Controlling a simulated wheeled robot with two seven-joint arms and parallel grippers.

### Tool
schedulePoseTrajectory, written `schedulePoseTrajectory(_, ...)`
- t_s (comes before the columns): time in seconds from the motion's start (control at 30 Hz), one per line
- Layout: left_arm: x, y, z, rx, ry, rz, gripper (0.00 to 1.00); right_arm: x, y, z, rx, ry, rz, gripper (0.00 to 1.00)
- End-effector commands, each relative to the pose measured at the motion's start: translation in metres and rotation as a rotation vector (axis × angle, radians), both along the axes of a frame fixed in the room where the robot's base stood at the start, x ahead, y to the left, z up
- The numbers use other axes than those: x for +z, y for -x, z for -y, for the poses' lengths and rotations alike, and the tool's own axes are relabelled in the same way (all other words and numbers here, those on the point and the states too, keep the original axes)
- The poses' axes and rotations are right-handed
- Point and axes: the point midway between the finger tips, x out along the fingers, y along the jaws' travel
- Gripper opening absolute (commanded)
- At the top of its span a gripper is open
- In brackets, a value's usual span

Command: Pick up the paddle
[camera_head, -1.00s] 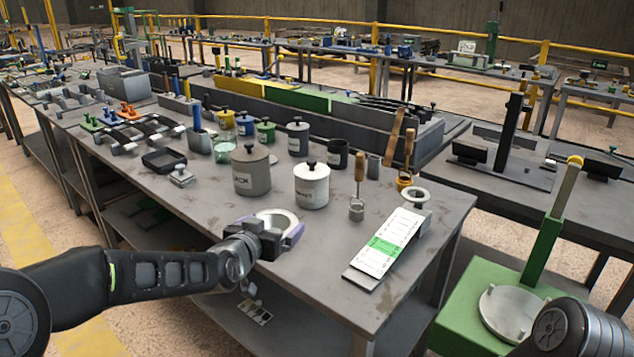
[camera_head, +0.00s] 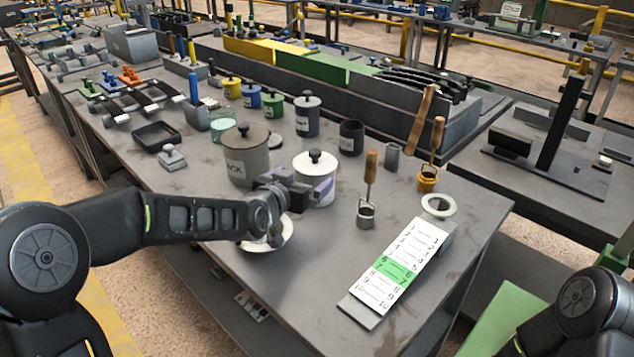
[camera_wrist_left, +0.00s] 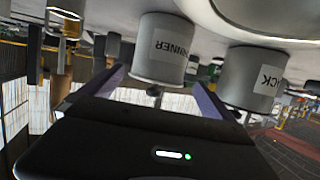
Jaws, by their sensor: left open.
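A flat wooden stick, which looks like the paddle (camera_head: 421,120), stands tilted near the back edge of the bench, behind the small grey cup (camera_head: 392,157). Its lower end is partly hidden. My left gripper (camera_head: 312,190) is open and empty, in front of the white lidded can (camera_head: 320,165) and left of the paddle, well apart from it. In the left wrist view the two fingers (camera_wrist_left: 162,92) are spread, with the white can (camera_wrist_left: 163,50) beyond them. I cannot make out the paddle for sure there. My right gripper is out of view.
A grey can (camera_head: 246,165) stands left of the white can. A numbered board (camera_head: 393,268) lies at the front right. A dark cup (camera_head: 351,138) and long trays stand behind.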

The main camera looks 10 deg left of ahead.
Motion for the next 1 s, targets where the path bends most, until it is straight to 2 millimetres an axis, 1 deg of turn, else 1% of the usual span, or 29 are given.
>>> schedulePoseTrajectory(0.13,-0.001,-0.005,0.001,0.0,0.0,-0.001,1.0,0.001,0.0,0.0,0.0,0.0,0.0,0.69)
schedulePoseTrajectory(0.33,-0.007,-0.023,0.005,-0.001,0.001,-0.001,1.0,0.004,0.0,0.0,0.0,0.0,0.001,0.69)
schedulePoseTrajectory(0.63,-0.008,-0.025,0.005,0.0,0.0,0.0,1.0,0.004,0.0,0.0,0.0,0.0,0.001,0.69)
schedulePoseTrajectory(0.73,-0.008,-0.029,0.006,0.0,0.001,0.0,1.0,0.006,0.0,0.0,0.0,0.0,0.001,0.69)
schedulePoseTrajectory(0.87,-0.011,-0.043,0.01,-0.001,0.001,-0.002,1.0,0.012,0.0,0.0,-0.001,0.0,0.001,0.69)
schedulePoseTrajectory(1.0,-0.017,-0.063,0.015,-0.001,0.0,-0.001,1.0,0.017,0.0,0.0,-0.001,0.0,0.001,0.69)
